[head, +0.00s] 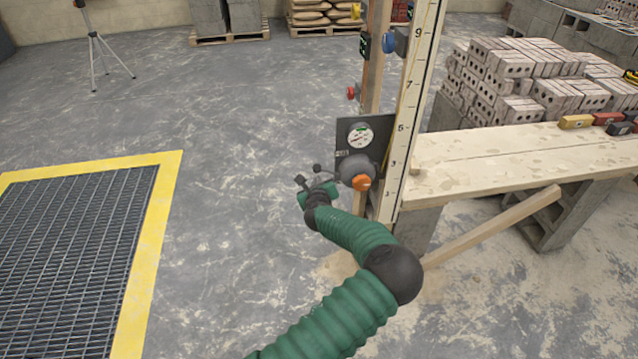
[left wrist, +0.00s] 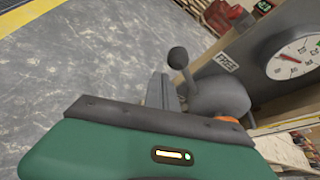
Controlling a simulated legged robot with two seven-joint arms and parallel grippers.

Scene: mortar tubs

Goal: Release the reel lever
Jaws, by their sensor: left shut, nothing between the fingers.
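The reel lever (left wrist: 183,68) is a grey rod with a dark ball knob, rising from a rounded grey reel housing (left wrist: 218,97) in the left wrist view. Its knob is just left of a label reading FREE (left wrist: 227,62). In the head view the lever (head: 318,169) points left from the housing (head: 353,167), which has an orange knob (head: 361,183) in front. My left gripper (head: 301,183), green with dark fingers, is shut and empty just left of the housing. In the left wrist view its fingers (left wrist: 161,92) are close beside the lever; I cannot tell if they touch.
A dark panel with a round gauge (head: 359,136) is fixed by a wooden post (head: 374,80) and a numbered staff (head: 414,90). A plank bench (head: 500,160) stands right, with bricks (head: 500,75) behind. A yellow-edged grate (head: 165,190) lies left. Open floor lies between.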

